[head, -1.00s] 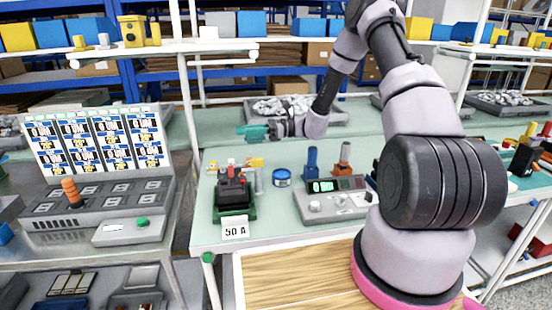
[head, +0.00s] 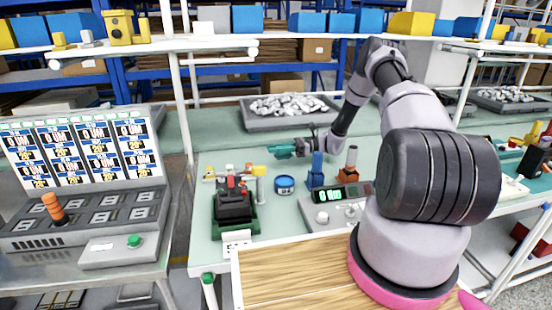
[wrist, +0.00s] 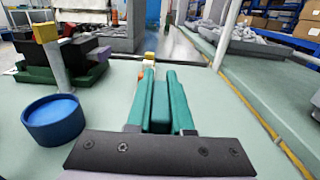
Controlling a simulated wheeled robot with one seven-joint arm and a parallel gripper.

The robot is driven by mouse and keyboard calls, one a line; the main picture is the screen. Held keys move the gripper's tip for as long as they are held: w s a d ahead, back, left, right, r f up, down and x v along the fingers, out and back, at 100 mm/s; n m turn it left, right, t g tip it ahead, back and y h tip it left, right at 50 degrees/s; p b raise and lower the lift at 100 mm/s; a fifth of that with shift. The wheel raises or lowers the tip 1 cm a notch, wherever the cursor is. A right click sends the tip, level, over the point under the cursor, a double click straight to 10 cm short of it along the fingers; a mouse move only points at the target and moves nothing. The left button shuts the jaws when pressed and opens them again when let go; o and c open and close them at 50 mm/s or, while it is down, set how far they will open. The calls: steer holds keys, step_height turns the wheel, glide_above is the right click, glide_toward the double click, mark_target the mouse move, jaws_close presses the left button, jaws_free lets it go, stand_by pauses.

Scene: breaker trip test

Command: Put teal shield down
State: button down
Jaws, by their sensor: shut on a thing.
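The teal shield (head: 281,151) is at the end of my gripper (head: 298,148), held above the pale green table and pointing left in the head view. In the wrist view the teal shield (wrist: 161,108) lies between the fingers, which are shut on it. Its far end is hard to tell apart from the fingers. The black breaker (head: 234,203) on its green base stands to the left of the gripper and nearer the front. Open table surface lies below and around the shield in the wrist view.
A blue round tub (head: 285,184) stands right of the breaker; it also shows in the wrist view (wrist: 53,120). Blue (head: 317,170) and orange (head: 349,165) upright tools stand behind a grey meter (head: 337,212). A grey tray of metal parts (head: 290,112) is behind.

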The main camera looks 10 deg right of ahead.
mark_target(276, 157)
steer(key=shift+f, duration=1.7)
steer(key=shift+f, duration=0.15)
steer(key=c, duration=0.8)
jaws_free()
